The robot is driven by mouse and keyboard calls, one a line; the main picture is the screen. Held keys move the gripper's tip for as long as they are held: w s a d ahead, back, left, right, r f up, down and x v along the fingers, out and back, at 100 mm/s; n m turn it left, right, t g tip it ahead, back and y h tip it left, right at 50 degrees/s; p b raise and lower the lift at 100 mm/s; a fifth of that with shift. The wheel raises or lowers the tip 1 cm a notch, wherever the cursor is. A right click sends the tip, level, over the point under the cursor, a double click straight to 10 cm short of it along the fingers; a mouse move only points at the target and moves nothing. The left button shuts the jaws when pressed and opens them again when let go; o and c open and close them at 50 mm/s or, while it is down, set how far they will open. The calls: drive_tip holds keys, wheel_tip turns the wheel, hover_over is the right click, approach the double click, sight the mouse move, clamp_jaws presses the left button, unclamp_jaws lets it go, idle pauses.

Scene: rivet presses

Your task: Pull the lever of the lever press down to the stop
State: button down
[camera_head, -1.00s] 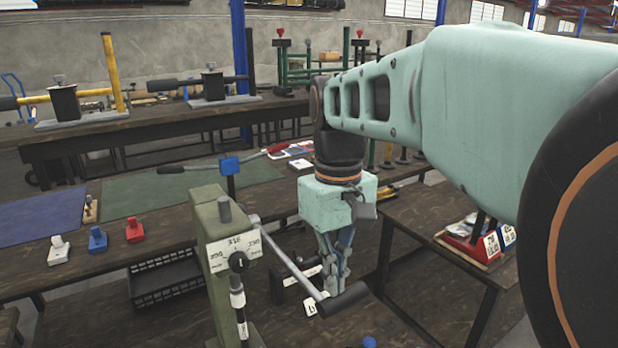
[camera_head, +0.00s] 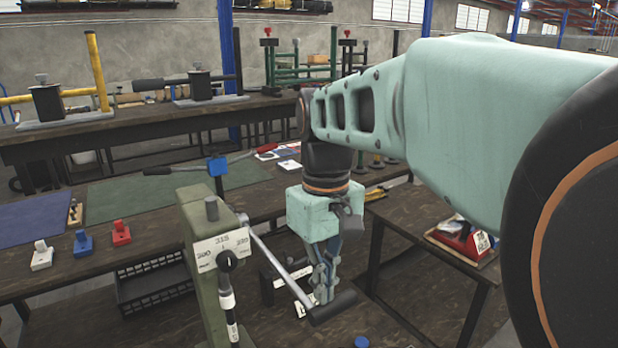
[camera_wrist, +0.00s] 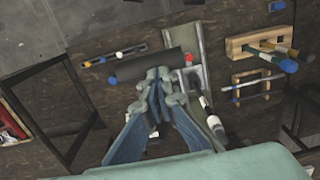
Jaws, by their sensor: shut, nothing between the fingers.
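In the wrist view the shut fingertips (camera_wrist: 158,76) lie over the edge of the black handle (camera_wrist: 128,69), beside the green column (camera_wrist: 196,82). I cannot tell whether they touch the handle.
A black crate (camera_head: 155,288) and small white, blue and red blocks (camera_head: 121,233) are left of the press. A second lever with a blue block (camera_head: 218,166) stands behind it. A side table with a red box (camera_head: 465,240) is at right.

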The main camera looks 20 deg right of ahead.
drive_tip(key=shift+s+a+r, duration=0.1)
drive_tip(key=shift+r, duration=0.15)
idle(0.3)
drive_tip(key=shift+f+b, duration=0.95)
drive_tip(key=shift+f, duration=0.65)
drive_tip(key=shift+w+a+f+t+b, duration=0.2)
drive_tip(key=shift+f+b, duration=0.25)
drive_tip(key=shift+f, duration=0.3)
drive_tip(key=shift+w+d+f+t+b, duration=0.1)
drive_tip(key=shift+w+f+b, duration=0.25)
drive_tip(key=shift+f, duration=0.35)
drive_tip(key=shift+s+f, duration=0.1)
drive_tip(key=shift+w+a+f+b, duration=0.1)
drive_tip(key=shift+f+b, duration=0.15)
drive_tip(key=shift+f, duration=0.15)
drive_tip(key=shift+w+a+f+b, duration=0.1)
drive_tip(key=shift+f+b, duration=0.15)
drive_tip(key=shift+f, duration=0.15)
